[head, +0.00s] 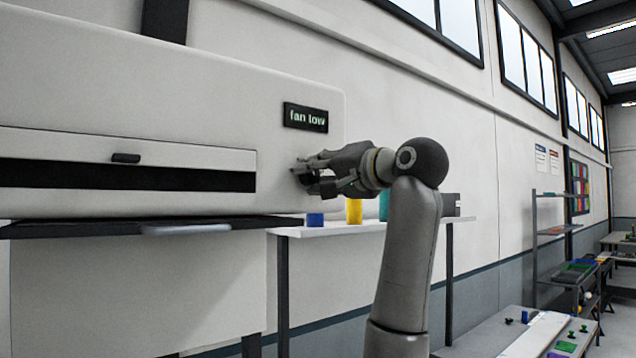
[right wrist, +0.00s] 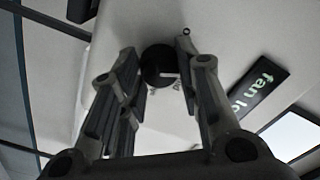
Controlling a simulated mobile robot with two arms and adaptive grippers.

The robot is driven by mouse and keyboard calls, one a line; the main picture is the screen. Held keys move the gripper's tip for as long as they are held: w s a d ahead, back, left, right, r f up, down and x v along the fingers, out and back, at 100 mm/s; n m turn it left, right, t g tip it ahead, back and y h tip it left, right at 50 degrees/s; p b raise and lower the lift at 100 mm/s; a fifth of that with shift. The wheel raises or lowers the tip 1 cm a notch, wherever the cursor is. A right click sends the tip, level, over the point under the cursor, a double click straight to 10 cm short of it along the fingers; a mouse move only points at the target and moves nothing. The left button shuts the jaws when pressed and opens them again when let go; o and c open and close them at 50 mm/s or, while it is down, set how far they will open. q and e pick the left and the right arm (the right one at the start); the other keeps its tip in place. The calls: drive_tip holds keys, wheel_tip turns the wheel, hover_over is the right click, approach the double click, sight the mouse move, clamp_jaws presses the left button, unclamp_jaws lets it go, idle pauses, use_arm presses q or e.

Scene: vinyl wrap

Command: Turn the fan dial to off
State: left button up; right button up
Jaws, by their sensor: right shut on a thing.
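The fan dial (right wrist: 158,62) is a round black knob with a pale mark, on the white front of the machine (head: 150,80). My right gripper (head: 300,175) is at the machine's right front, and its fingers hide most of the dial in the head view. In the right wrist view my right gripper (right wrist: 162,72) has its fingers on both sides of the dial, shut on it. A small black display (head: 305,117) above the gripper reads "fan low"; it also shows, tilted, in the right wrist view (right wrist: 258,88). My left gripper is not in view.
The machine has a dark slot (head: 120,177) and a black shelf (head: 90,228) below it. A white table (head: 340,229) beyond holds blue (head: 315,219), yellow (head: 354,211) and teal (head: 384,206) items. Further right are a grey shelf rack (head: 545,232) and a low table.

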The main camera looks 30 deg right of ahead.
drive_tip(key=n, duration=0.2)
drive_tip(key=shift+f+n+b, duration=0.15)
drive_tip(key=shift+n+b, duration=0.15)
drive_tip(key=shift+n, duration=0.1)
drive_tip(key=n, duration=0.2)
drive_tip(key=shift+n, duration=0.4)
drive_tip(key=n, duration=0.4)
drive_tip(key=shift+n, duration=0.3)
drive_tip(key=o, duration=1)
drive_tip(key=shift+o, duration=0.2)
